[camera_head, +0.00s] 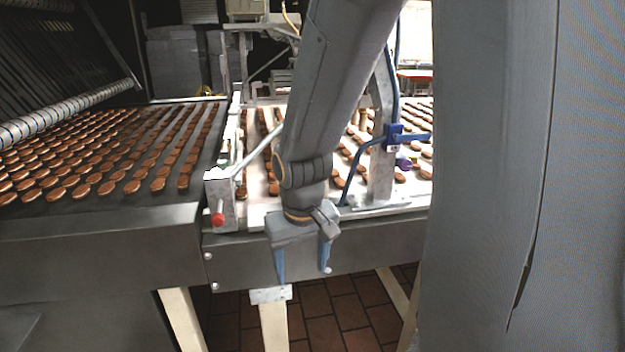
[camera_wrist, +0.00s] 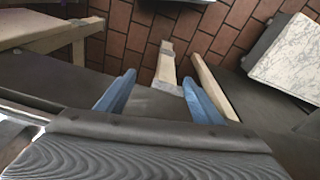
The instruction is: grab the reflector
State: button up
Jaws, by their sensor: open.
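My gripper (camera_head: 302,276) is open, with its two blue fingers pointing down in front of the conveyor's dark side rail. In the wrist view its fingers (camera_wrist: 158,78) are spread and nothing is held between them. I cannot tell for sure which thing is the reflector. A small pale grey plate (camera_head: 271,295) sits at the top of a cream leg, just below and left of the fingertips. In the wrist view the plate (camera_wrist: 168,89) shows between the fingers, and I cannot tell if they touch it.
Conveyors with rows of brown biscuits (camera_head: 110,160) lie behind the rail (camera_head: 370,250). A red knob (camera_head: 218,219) on a grey bracket stands left of my arm. Blue tubing (camera_head: 352,175) is close on the right. Below are cream legs (camera_head: 183,318) and brown floor tiles (camera_head: 340,312).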

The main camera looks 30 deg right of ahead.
jog(key=w+d+r+m+t+h+p, duration=0.15)
jog(key=w+d+r+t+p, duration=0.35)
jog(key=w+d+r+p, duration=0.9)
jog(key=shift+m, duration=0.35)
jog(key=shift+w+a+f+b, duration=0.1)
jog(key=shift+w+f+b, duration=0.4)
jog(key=shift+f+b, duration=0.4)
jog(key=shift+w+a+f+b, duration=0.1)
jog(key=shift+w+f+b, duration=0.35)
jog(key=shift+f+b, duration=0.45)
jog(key=shift+w+a+f+b, duration=0.1)
jog(key=shift+w+f+b, duration=0.4)
jog(key=shift+f+b, duration=0.35)
jog(key=c, duration=1.1)
